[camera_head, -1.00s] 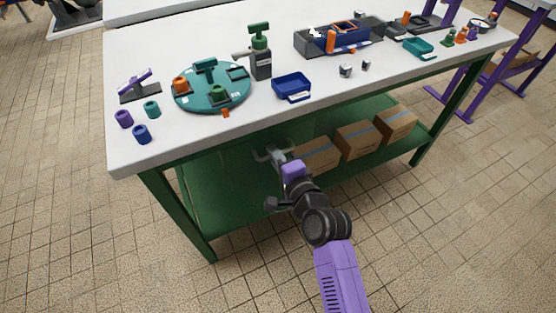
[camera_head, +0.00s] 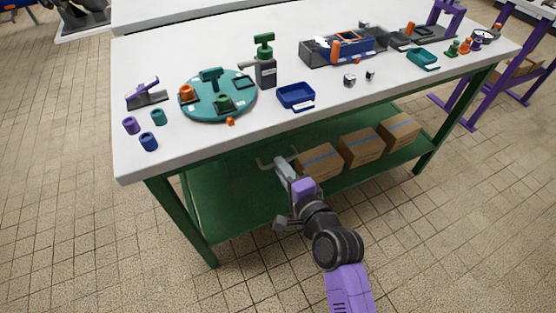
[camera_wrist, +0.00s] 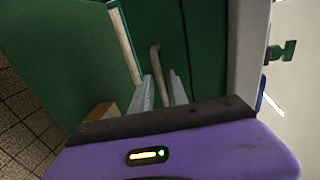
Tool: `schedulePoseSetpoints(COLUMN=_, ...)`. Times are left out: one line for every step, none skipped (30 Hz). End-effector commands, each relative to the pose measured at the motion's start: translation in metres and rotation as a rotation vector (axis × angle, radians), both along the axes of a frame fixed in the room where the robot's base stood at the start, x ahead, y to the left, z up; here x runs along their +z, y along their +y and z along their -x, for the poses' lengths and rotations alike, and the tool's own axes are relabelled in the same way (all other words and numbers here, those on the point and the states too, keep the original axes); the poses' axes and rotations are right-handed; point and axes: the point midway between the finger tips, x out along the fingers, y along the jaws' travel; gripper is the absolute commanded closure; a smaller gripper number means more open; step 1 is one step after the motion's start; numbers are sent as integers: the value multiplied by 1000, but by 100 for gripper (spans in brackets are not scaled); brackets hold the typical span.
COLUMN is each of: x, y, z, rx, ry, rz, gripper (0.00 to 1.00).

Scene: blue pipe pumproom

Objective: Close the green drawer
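The green drawer (camera_wrist: 205,40) is under the tabletop; its dark green front fills the upper middle of the wrist view. In the head view the tabletop hides most of it, and I cannot tell how far out it stands. Its grey bar handle (camera_wrist: 156,62) also shows in the head view (camera_head: 264,164), just below the table's front edge. My gripper (camera_head: 282,166) is at the handle. In the wrist view its two grey fingers (camera_wrist: 162,92) are apart, with the handle's bar seen between them. I cannot tell whether they touch it.
The white tabletop (camera_head: 200,149) overhangs just above my gripper. Cardboard boxes (camera_head: 360,147) stand on the green lower shelf (camera_head: 235,208) to the right. A blue tray (camera_head: 296,96) and a teal round plate (camera_head: 240,106) lie on top. The tiled floor in front is clear.

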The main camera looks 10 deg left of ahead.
Motion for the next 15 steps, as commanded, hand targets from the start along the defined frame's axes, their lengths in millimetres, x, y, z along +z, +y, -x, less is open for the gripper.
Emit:
schedulePoseSetpoints(x=3, y=-6, z=8, rx=-1, ry=1, rz=2, gripper=80)
schedulePoseSetpoints(x=4, y=-8, z=11, rx=-1, ry=2, rz=3, gripper=80)
schedulePoseSetpoints(x=5, y=-12, z=16, rx=-1, ry=2, rz=3, gripper=80)
schedulePoseSetpoints(x=5, y=-14, z=20, rx=-1, ry=2, rz=3, gripper=80)
schedulePoseSetpoints(x=5, y=-17, z=23, rx=-1, ry=3, rz=3, gripper=80)
schedulePoseSetpoints(x=6, y=-19, z=26, rx=-1, ry=2, rz=3, gripper=80)
schedulePoseSetpoints(x=7, y=-20, z=29, rx=-1, ry=3, rz=3, gripper=80)
schedulePoseSetpoints(x=7, y=-22, z=31, rx=-1, ry=3, rz=3, gripper=80)
schedulePoseSetpoints(x=7, y=-23, z=33, rx=-1, ry=3, rz=3, gripper=80)
schedulePoseSetpoints(x=8, y=-24, z=34, rx=-1, ry=2, rz=3, gripper=80)
schedulePoseSetpoints(x=8, y=-24, z=35, rx=-1, ry=2, rz=3, gripper=80)
schedulePoseSetpoints(x=8, y=-25, z=36, rx=0, ry=2, rz=2, gripper=80)
schedulePoseSetpoints(x=8, y=-25, z=36, rx=0, ry=2, rz=2, gripper=80)
schedulePoseSetpoints(x=8, y=-25, z=37, rx=0, ry=2, rz=2, gripper=80)
schedulePoseSetpoints(x=8, y=-25, z=37, rx=0, ry=2, rz=2, gripper=80)
